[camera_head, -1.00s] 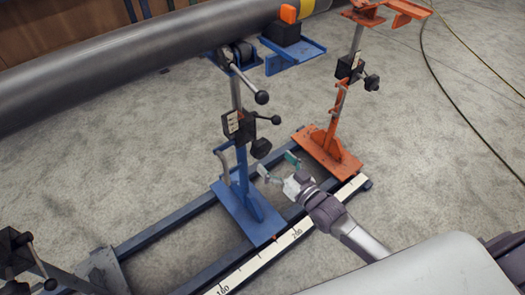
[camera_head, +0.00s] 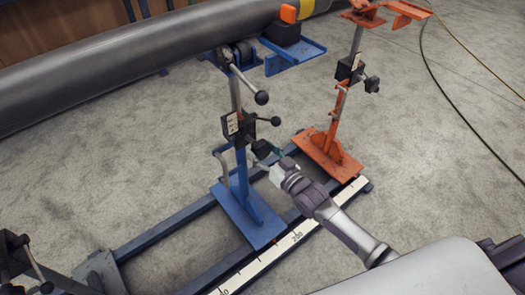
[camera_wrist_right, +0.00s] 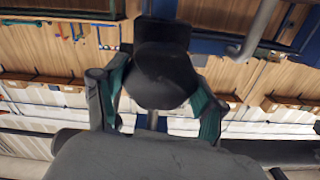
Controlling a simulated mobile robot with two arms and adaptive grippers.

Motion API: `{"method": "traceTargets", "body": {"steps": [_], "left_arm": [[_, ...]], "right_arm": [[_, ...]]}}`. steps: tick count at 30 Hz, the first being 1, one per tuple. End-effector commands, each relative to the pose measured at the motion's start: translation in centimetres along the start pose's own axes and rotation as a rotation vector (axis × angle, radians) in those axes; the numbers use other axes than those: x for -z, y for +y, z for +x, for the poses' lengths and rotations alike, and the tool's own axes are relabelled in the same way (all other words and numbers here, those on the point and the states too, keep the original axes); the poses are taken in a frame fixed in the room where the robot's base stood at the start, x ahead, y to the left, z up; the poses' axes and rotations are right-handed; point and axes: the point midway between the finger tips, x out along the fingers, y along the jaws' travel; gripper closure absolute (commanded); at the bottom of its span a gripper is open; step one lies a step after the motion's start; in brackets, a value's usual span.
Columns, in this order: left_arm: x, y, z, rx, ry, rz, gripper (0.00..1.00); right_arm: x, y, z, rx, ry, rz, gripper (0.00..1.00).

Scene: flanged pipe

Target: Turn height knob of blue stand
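The blue stand (camera_head: 240,205) stands upright on the rail frame, under the large grey pipe (camera_head: 130,65). Its black height knob (camera_head: 261,148) sticks out from the black clamp block on the post, towards my right gripper (camera_head: 270,156). In the wrist view the round knob (camera_wrist_right: 160,75) sits between the two green-padded fingers of my right gripper (camera_wrist_right: 160,100). The fingers are spread on either side of the knob, and a firm grip on it does not show. The fingertips are partly hidden in the head view.
A black ball-ended lever (camera_head: 268,121) sits just above the knob, with another ball handle (camera_head: 261,97) higher up. An orange stand (camera_head: 330,150) stands to the right. A white scale strip (camera_head: 270,253) runs along the front rail.

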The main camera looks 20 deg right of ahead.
Motion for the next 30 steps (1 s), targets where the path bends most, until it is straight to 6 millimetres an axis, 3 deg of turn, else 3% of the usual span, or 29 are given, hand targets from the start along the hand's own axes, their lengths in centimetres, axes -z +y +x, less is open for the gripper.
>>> {"method": "traceTargets", "body": {"steps": [3,12,30], "left_arm": [[0.0,0.0,0.0,0.0,0.0,0.0,1.0],[0.0,0.0,0.2,-0.001,0.006,0.0,1.0],[-3.4,0.3,6.7,-0.006,-0.041,0.007,1.0]], "right_arm": [[0.0,0.0,0.0,0.0,0.0,0.0,0.64],[0.1,0.0,0.0,0.0,0.0,-0.047,0.64],[0.1,-0.1,0.0,-0.001,-0.002,-0.528,0.64]]}}
